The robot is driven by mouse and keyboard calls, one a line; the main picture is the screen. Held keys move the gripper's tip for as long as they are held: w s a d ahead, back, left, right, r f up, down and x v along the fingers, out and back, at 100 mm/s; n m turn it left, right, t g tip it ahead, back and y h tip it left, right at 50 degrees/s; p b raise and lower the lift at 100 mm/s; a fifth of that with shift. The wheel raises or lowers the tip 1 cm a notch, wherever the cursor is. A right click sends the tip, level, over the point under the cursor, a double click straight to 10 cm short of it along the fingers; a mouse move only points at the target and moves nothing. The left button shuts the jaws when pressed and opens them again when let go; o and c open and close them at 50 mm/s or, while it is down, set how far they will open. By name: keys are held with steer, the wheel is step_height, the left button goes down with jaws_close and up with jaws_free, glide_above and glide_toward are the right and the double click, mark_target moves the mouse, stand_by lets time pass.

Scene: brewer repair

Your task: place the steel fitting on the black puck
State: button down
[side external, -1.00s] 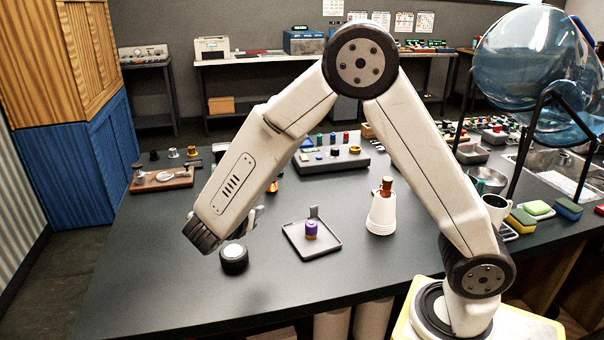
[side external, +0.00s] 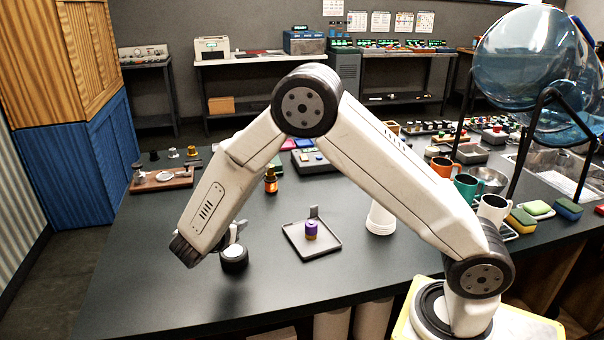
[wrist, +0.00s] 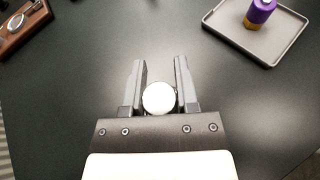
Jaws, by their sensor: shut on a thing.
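The black puck (side external: 235,262) sits on the dark table with a pale round top, below my gripper in the side view. My gripper (side external: 239,229) is close above it, pointing down at the end of the tilted arm. In the wrist view my gripper (wrist: 160,62) is shut on the steel fitting (wrist: 159,98), a pale round disc between the two grey fingers. A dark rim shows just around the disc. Whether the fitting touches the puck cannot be told, as the fingers and arm hide the gap.
A grey tray (side external: 325,248) with a purple and gold cylinder (side external: 311,230) stands right of the puck. An orange and black bottle (side external: 271,180) is behind. A white cup-like stand (side external: 381,217) is farther right. A wooden board (side external: 160,180) lies at left. The table front is clear.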

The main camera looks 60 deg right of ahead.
mark_target(237, 246)
steer(key=shift+w+f, duration=0.2)
steer(key=shift+f, duration=1.5)
steer(key=shift+f, duration=0.2)
steer(key=shift+c, duration=1.8)
jaws_free()
steer(key=shift+r, duration=0.2)
steer(key=v, duration=1.2)
steer(key=shift+s+d, duration=0.1)
steer(key=shift+d, duration=0.05)
